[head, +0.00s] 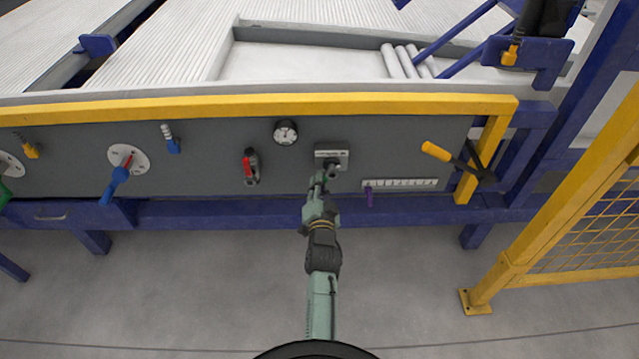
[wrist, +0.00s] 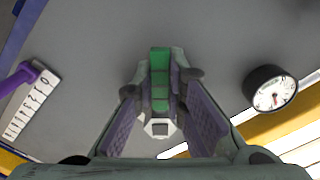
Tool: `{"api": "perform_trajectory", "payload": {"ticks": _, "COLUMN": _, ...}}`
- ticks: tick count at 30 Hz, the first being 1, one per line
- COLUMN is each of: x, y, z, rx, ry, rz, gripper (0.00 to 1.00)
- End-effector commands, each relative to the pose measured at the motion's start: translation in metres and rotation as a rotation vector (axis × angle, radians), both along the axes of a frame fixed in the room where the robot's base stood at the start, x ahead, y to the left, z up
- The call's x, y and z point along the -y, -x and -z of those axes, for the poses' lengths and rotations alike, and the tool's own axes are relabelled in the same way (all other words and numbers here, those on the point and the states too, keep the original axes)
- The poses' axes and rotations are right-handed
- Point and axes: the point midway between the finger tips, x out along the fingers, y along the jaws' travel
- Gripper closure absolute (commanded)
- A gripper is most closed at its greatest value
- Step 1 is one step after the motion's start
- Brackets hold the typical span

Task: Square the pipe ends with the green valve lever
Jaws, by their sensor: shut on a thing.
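The green valve lever (wrist: 160,72) sits between my gripper's (wrist: 160,90) two fingers in the wrist view, with a pale square end below it. In the head view my gripper (head: 319,184) reaches up to the grey valve block (head: 331,152) on the panel. It is shut on the green lever, which is mostly hidden there by the fingers. Several pale pipes (head: 405,61) lie side by side on the bed behind the panel, slightly tilted; their end alignment is too small to judge.
The dark panel also carries a round gauge (head: 286,132), a red-handled valve (head: 251,167), a blue lever (head: 119,175) and a scale with a purple pointer (head: 370,194). A yellow-handled lever (head: 437,152) is at right. A yellow mesh fence (head: 590,215) stands right; the floor is clear.

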Motion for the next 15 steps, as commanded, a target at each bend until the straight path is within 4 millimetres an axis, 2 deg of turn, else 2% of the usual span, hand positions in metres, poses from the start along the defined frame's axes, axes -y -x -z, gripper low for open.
{"api": "perform_trajectory", "payload": {"ticks": 6, "x": -0.0006, "y": -0.0013, "z": -0.0036, "rx": 0.007, "ry": -0.007, "rz": -0.001, "gripper": 1.0}}
{"api": "perform_trajectory", "payload": {"ticks": 7, "x": -0.0006, "y": -0.0014, "z": -0.0038, "rx": 0.008, "ry": -0.007, "rz": -0.001, "gripper": 0.87}}
{"api": "perform_trajectory", "payload": {"ticks": 15, "x": -0.0006, "y": -0.0007, "z": -0.0021, "rx": 0.003, "ry": -0.003, "rz": -0.001, "gripper": 0.69}}
